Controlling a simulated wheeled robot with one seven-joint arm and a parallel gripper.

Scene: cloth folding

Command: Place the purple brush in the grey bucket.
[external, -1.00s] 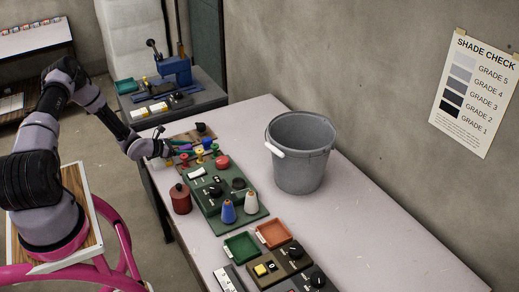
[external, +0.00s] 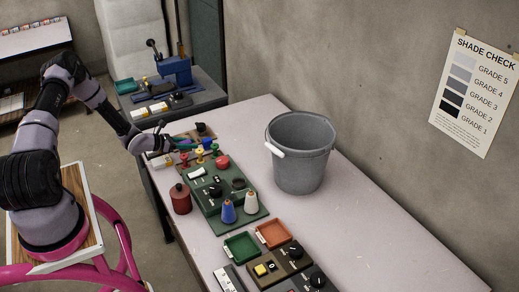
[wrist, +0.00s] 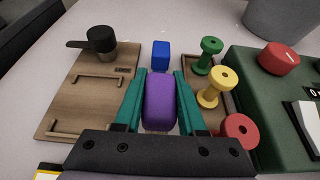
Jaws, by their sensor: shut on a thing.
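The purple brush (wrist: 160,103) is between the two teal fingers of my gripper (wrist: 159,80) in the wrist view. The fingers are shut on its sides. In the external view my gripper (external: 170,143) is over the far left end of the table, and the brush is too small there to make out clearly. The grey bucket (external: 300,160) stands upright on the table, to the right of my gripper and apart from it. Part of the bucket (wrist: 283,18) shows at the top right of the wrist view. Its bottom inside is hidden.
Green (wrist: 207,52), yellow (wrist: 215,87) and red spools stand right of the gripper, with a blue block (wrist: 161,56) ahead. A wooden board with a black knob (wrist: 101,39) is at left. Table right of the bucket is clear.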

